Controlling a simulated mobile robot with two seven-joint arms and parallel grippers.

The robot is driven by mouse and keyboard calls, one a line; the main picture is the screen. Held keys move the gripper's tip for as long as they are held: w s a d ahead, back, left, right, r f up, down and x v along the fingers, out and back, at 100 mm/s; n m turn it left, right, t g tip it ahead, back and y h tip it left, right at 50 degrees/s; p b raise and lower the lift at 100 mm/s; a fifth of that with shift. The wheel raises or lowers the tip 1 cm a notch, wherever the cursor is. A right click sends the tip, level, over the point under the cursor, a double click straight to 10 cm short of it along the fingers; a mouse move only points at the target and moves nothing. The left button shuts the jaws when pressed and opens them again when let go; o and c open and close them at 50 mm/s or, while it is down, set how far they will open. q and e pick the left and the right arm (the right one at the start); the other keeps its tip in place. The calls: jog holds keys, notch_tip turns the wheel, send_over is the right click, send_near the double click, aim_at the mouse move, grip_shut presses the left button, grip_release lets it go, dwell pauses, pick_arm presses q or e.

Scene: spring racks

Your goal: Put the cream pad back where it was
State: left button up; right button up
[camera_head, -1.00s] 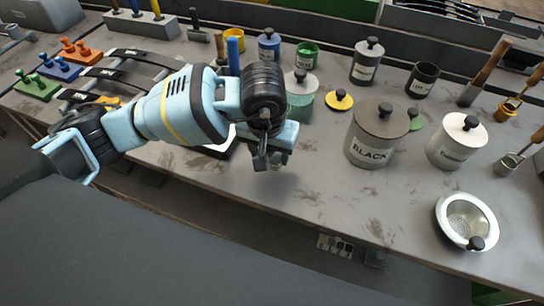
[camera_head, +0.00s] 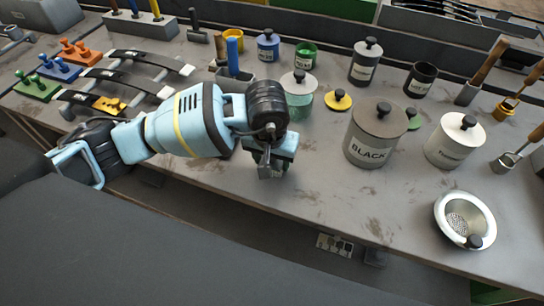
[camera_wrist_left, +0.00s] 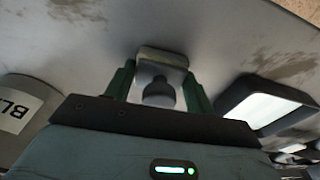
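In the left wrist view a small pale grey-cream block with a dark round knob, taken as the cream pad (camera_wrist_left: 161,57), sits between my two green-lit fingertips, which meet its sides. My left gripper (camera_head: 266,165) points down over the front part of the bench, left of the black tin, and appears shut on the pad. In the head view the pad is too small to make out clearly against the fingers. A dark-framed holder with a white inside (camera_wrist_left: 268,108) lies beside the gripper in the wrist view; my arm mostly hides it in the head view. My right gripper is not in view.
The tin marked BLACK (camera_head: 373,135) stands right of the gripper. A teal tin (camera_head: 299,92) stands just behind it. Dark bars (camera_head: 115,78) lie at left. The bench between gripper and strainer is clear.

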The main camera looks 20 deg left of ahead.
pick_arm(q)
jog(key=o, duration=0.5)
jog(key=r, duration=0.4)
jog(key=s+r, duration=0.1)
jog(key=r, duration=0.7)
jog(key=shift+s+r, duration=0.1)
jog(key=shift+s, duration=0.3)
